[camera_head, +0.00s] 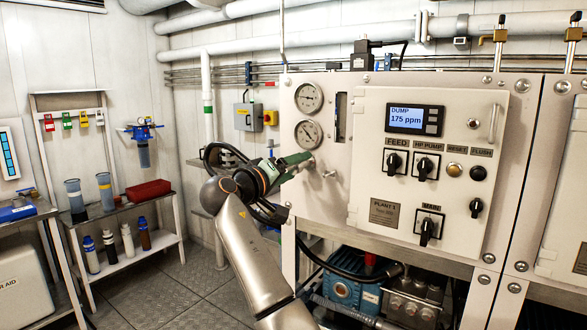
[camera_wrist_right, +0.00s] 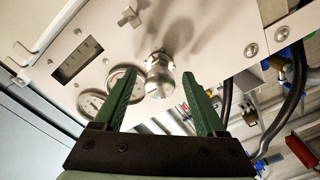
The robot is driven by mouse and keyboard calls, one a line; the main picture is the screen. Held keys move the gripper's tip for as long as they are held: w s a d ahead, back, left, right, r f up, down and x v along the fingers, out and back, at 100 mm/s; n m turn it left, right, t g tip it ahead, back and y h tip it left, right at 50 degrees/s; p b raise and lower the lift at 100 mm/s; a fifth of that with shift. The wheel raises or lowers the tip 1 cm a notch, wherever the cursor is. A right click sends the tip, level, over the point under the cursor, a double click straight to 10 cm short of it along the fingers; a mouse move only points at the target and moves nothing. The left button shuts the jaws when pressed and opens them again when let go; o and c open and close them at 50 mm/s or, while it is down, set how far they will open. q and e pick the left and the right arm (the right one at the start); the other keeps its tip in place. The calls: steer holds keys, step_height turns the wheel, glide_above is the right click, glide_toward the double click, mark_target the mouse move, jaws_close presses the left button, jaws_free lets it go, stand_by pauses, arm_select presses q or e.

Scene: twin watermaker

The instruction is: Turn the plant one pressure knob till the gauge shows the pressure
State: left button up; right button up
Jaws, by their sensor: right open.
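The plant one panel (camera_head: 365,235) carries two round gauges, an upper one (camera_head: 308,97) and a lower one (camera_head: 308,133). Their needles are too small to read. The silver pressure knob (camera_wrist_right: 160,80) sticks out of the panel below the gauges. My right gripper (camera_head: 300,166), with green fingers, reaches the panel there from the left and hides most of the knob in the head view. In the right wrist view the gripper (camera_wrist_right: 158,77) is open, with the knob between its fingertips and visible gaps on both sides. My left gripper is not in view.
A small T-shaped handle (camera_head: 329,173) sits just right of my right gripper. A display (camera_head: 414,119) reads DUMP 175 ppm above several black switches. A blue pump (camera_head: 352,291) and black hoses lie below the panel. A shelf with bottles (camera_head: 128,240) stands left.

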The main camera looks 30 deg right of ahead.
steer(key=shift+s+a, duration=0.1)
steer(key=shift+a, duration=0.1)
arm_select(q)
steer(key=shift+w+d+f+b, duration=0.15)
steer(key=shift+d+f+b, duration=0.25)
steer(key=shift+b, duration=0.35)
arm_select(e)
steer(key=v, duration=1.2)
